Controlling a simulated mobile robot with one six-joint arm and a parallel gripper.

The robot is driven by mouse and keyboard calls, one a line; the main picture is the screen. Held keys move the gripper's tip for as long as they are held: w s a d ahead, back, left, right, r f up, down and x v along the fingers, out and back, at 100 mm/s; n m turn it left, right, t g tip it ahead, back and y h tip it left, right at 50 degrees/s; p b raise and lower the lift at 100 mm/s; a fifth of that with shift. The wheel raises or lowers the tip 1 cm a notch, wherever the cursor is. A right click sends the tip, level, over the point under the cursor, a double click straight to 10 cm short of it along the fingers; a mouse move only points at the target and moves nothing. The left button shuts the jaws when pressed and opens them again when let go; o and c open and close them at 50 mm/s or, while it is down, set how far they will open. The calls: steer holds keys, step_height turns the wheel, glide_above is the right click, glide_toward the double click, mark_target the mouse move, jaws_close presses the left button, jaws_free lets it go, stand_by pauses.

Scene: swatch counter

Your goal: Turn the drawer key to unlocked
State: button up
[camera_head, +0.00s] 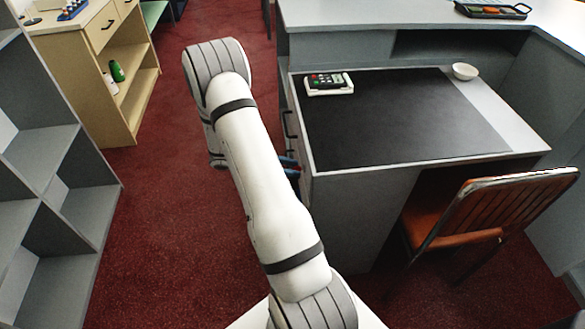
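The grey desk (350,170) stands right of centre with a black mat on top. A dark handle (289,124) shows on its left side, on what looks like a drawer front. I cannot make out a key or lock; my white arm covers much of that side. My gripper is largely hidden behind my arm. A small dark part with blue and a little red (291,165) shows at the arm's right edge, close to the desk's side. I cannot tell whether it is part of my gripper, or whether anything touches the desk.
A white device with buttons (329,83) and a white bowl (465,71) are on the desk. An orange chair (492,209) stands at its right front. A grey shelf (50,170) and a wooden cabinet (95,55) are at left. Red carpet (165,225) between is clear.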

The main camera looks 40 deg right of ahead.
steer(key=shift+s+d+f, duration=0.15)
steer(key=shift+s+d, duration=0.05)
steer(key=shift+d, duration=0.1)
steer(key=shift+c, duration=0.4)
jaws_close()
